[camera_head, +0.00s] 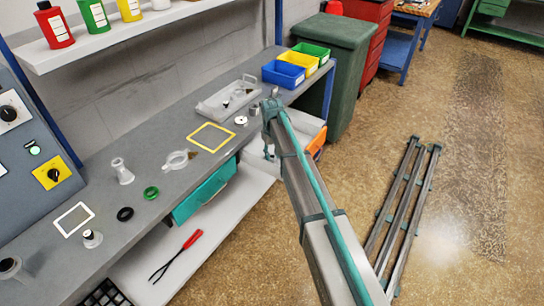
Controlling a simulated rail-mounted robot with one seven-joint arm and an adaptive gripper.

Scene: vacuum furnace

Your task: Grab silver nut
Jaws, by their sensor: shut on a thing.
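A small silver piece that looks like the silver nut (254,109) shows at the left side of my gripper (267,106), at the front edge of the grey bench. My gripper is shut on it. The fingers are small and seen from behind, and my arm hides part of them, so the exact grip on the nut cannot be made out. A whitish ring-shaped part (241,120) lies on the bench just left of the gripper.
A yellow frame (211,137), clear fitting (175,160), green ring (151,193) and black ring (125,214) lie along the bench. A clear tray (225,103) and blue bin (283,74) are behind. An open teal drawer (207,190) juts out below. A green waste bin (336,70) stands right.

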